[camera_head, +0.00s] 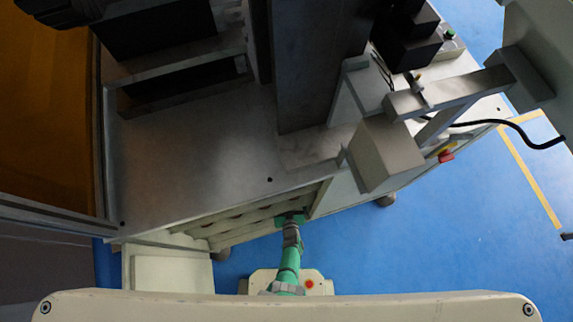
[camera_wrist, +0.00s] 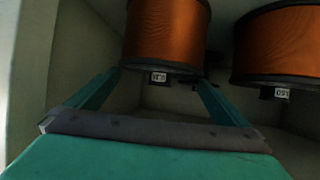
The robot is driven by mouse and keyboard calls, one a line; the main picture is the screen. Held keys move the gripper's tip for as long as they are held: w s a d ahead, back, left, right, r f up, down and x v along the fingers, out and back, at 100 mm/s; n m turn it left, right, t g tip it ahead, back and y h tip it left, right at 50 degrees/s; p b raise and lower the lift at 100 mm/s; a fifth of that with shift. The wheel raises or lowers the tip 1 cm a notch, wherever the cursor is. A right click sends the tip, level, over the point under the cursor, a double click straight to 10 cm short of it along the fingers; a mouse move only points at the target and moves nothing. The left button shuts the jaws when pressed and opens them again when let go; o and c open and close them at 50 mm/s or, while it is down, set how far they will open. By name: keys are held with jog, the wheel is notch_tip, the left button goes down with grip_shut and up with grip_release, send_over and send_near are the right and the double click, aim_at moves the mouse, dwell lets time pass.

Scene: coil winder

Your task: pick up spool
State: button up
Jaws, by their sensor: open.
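A copper-coloured spool (camera_wrist: 167,30) with dark flanges is at the top centre of the wrist view, with a small white label under it. Its upper part is cut off by the frame edge. My gripper (camera_wrist: 155,85) is open. Its two green fingers reach up on either side below the spool's lower flange. I cannot tell whether they touch it. In the head view my gripper (camera_head: 290,218) reaches into the shelf opening at the machine's front, and the spools there are hidden or indistinct.
A second copper spool (camera_wrist: 280,45) stands close on the right in the wrist view. A pale compartment wall (camera_wrist: 60,60) is on the left. In the head view, the machine's metal top (camera_head: 190,170) lies above the shelf opening. Blue floor (camera_head: 400,245) is free to the right.

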jog(key=shift+w+f, duration=0.3)
jog(key=shift+w, duration=0.25)
jog(key=shift+c, duration=0.3)
jog(key=c, duration=1.5)
jog(key=shift+w+r, duration=0.1)
jog(key=shift+w, duration=0.1)
jog(key=shift+c, duration=0.6)
jog(key=shift+d, duration=0.1)
jog(key=shift+s+r, duration=0.1)
